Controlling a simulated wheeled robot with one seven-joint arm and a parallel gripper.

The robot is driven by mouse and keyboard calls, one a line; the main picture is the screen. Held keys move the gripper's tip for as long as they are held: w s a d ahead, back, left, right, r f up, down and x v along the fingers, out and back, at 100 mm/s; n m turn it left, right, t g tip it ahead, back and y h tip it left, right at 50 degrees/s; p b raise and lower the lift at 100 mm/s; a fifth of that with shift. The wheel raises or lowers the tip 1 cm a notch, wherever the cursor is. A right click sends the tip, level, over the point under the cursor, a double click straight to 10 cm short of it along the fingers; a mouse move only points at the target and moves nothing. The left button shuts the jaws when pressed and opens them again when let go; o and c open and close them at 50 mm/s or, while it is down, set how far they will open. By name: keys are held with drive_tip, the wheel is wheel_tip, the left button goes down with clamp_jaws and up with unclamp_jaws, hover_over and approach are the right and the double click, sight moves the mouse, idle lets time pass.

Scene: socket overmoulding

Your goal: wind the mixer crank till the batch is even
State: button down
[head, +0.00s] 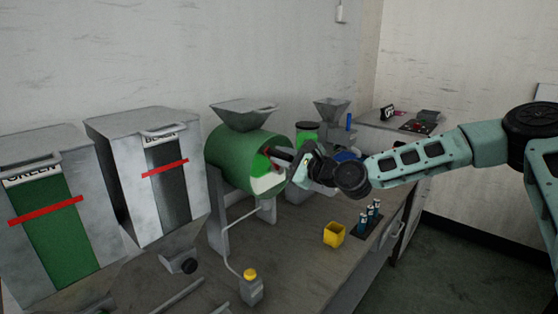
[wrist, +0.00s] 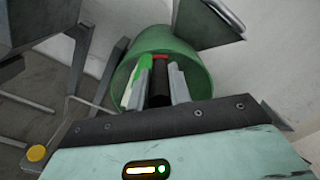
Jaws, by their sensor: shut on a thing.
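The mixer is a green drum (head: 232,150) on grey legs, with a grey hopper (head: 245,113) on top. Its open end faces right. Inside, a green patch (head: 261,164) and a white patch (head: 268,183) show as separate areas. My gripper (head: 288,157) reaches in from the right at the drum's mouth. In the wrist view the two fingers of my gripper (wrist: 160,84) are shut on the black crank grip (wrist: 160,82), with a red part (wrist: 160,57) just beyond it. The drum (wrist: 195,62) surrounds them there. My fingers partly hide the crank.
Two grey bins, one with a green front (head: 52,235) and one with a dark front (head: 172,190), stand left. A yellow-button box (head: 251,288), a yellow cup (head: 334,235) and a dark rack with bottles (head: 369,220) stand on the bench. Bare bench lies between box and cup.

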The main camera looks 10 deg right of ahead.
drive_tip(key=shift+w+d+r+m, duration=0.15)
drive_tip(key=shift+w+d+m, duration=0.15)
drive_tip(key=shift+m, duration=0.2)
drive_tip(key=c, duration=1.3)
unclamp_jaws()
drive_tip(key=shift+d, duration=0.1)
drive_tip(key=shift+s, duration=0.1)
drive_tip(key=b+v, duration=0.4)
drive_tip(key=v, duration=1.3)
drive_tip(key=shift+b, duration=0.35)
drive_tip(key=shift+s, duration=0.1)
